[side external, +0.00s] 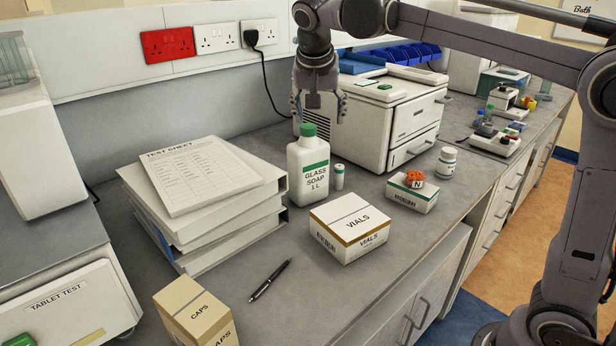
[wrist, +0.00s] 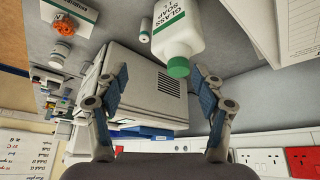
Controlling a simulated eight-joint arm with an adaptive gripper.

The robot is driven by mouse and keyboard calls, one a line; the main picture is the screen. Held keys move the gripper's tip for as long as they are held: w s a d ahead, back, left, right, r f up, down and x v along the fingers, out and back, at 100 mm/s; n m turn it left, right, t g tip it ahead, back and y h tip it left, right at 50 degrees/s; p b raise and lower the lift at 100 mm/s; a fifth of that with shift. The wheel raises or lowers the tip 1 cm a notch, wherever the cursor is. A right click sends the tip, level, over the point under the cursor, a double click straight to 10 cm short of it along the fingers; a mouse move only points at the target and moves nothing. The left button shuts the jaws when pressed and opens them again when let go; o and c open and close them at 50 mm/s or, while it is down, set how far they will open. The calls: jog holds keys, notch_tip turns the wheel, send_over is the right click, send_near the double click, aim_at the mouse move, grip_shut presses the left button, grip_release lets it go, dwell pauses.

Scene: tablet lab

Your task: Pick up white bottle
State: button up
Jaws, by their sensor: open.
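A white bottle (side external: 308,172) with a green cap and a "GLASS SOAP 1 L" label stands upright on the grey bench, right of the stacked binders. In the wrist view the bottle (wrist: 178,34) shows at the top, its cap closer to the right finger. My gripper (side external: 319,107) is open and empty, pointing down above the bottle's cap. Its two spread fingers also show in the wrist view (wrist: 160,70). I see no contact with the bottle.
A white boxy machine (side external: 388,120) is just behind right. Binders (side external: 205,205) stand left, a VIALS box (side external: 349,225) in front.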

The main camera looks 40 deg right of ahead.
aim_at(308, 127)
jog(key=w+f+m, duration=0.1)
jog(key=w, duration=0.1)
jog(key=w+d+f+m+h, duration=0.1)
jog(key=w, duration=0.1)
jog(key=w+d+f+m+g, duration=0.1)
jog(key=w, duration=0.2)
jog(key=shift+d+m+h, duration=0.15)
jog(key=shift+m+h, duration=0.25)
jog(key=shift+x, duration=2.7)
jog(key=shift+a, duration=0.25)
grip_shut()
